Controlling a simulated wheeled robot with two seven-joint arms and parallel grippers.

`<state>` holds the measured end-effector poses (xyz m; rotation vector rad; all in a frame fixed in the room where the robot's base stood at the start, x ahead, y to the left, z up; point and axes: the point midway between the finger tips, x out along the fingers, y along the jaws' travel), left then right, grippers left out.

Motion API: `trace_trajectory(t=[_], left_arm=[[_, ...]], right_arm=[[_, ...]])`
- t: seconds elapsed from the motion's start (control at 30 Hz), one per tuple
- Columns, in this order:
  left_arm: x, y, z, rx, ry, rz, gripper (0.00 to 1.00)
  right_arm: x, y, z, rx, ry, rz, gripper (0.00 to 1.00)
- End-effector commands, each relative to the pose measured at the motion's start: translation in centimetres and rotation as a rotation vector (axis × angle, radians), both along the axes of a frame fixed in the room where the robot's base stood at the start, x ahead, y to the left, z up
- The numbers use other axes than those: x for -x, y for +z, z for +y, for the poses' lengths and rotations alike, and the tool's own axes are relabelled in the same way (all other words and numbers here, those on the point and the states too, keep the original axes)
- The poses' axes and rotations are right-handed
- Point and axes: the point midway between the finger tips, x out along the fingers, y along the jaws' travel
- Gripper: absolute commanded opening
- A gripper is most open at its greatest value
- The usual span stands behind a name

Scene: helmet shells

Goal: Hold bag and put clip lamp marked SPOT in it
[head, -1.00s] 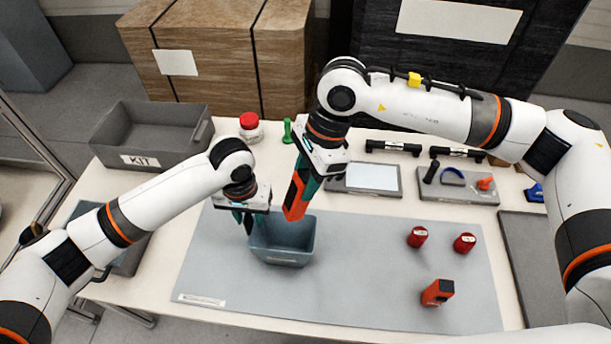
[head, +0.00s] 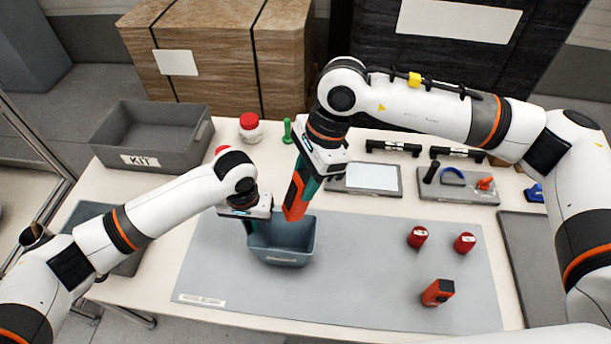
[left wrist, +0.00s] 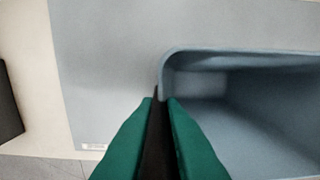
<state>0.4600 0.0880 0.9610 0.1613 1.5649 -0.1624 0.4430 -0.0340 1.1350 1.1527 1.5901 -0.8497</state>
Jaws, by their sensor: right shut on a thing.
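The bag (head: 283,258) is an open blue-grey container standing on the grey mat; its rim also shows in the left wrist view (left wrist: 240,53). My left gripper (head: 249,226) is at the bag's left side. In the left wrist view its green fingers (left wrist: 160,100) are slightly apart, with the bag's left rim at the gap between their tips; contact cannot be told. My right gripper (head: 305,182) is shut on an orange-red, dark-edged thing (head: 295,200), apparently the clip lamp, held tilted over the bag's back part. No SPOT mark is readable on it.
A grey KIT bin (head: 180,160), a red-lidded jar (head: 250,128) and a tool tray (head: 455,195) stand behind. The mat's front is clear.

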Motion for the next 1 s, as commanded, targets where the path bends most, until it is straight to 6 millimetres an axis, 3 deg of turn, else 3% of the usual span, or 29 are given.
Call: trace_trajectory(t=[0.17, 0.53, 1.0], left_arm=[[0.01, -0.03, 0.02, -0.001, 0.0, 0.001, 0.0], [0.02, -0.06, 0.06, -0.002, 0.0, 0.001, 0.0], [0.03, -0.1, 0.1, -0.003, 0.001, 0.001, 0.0]], right_arm=[[0.04, 0.01, 0.01, 0.0, -0.045, -0.001, 0.12], [0.04, 0.0, 0.0, 0.0, -0.48, -0.001, 0.12], [0.09, 0.0, 0.27, 0.0, -0.523, 0.0, 0.12]])
